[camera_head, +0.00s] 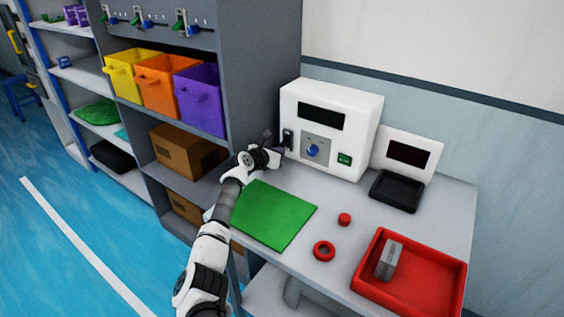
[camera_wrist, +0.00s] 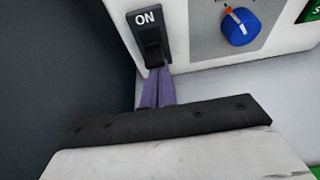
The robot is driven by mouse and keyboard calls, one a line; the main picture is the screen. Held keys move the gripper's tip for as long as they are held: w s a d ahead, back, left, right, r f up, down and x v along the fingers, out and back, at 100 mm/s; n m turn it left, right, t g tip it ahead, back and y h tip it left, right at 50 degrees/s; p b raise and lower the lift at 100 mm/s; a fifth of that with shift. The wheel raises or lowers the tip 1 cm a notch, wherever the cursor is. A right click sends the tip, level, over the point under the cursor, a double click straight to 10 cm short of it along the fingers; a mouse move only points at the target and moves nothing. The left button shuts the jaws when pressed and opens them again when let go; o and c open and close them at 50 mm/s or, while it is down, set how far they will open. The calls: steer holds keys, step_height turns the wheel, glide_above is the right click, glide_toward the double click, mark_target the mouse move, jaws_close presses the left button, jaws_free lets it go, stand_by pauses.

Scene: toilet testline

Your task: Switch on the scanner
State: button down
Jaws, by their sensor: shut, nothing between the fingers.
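The scanner (camera_head: 355,107) is a white box with a dark screen, standing at the back of the grey table. On its front left is a black rocker switch (camera_wrist: 151,42) marked ON in the wrist view; it also shows small in the head view (camera_head: 288,138). My gripper (camera_wrist: 158,72) is shut and empty, with its purple fingertips at the lower end of the switch. I cannot tell whether they touch it. A blue knob (camera_wrist: 240,26) with an orange mark is to the right of the switch. A green button (camera_head: 344,159) is at the scanner's lower right.
A green mat (camera_head: 266,214) lies in front of the scanner. A red ring (camera_head: 324,250), a red cap (camera_head: 344,219) and a red tray (camera_head: 400,298) holding a grey block (camera_head: 389,260) lie to the right. A grey shelf (camera_head: 262,70) stands close on the left.

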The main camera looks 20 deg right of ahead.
steer(key=shift+a+r, duration=0.1)
steer(key=shift+r, duration=0.45)
steer(key=shift+f, duration=0.2)
steer(key=shift+r+p, duration=0.8)
steer(key=shift+w+r, duration=0.1)
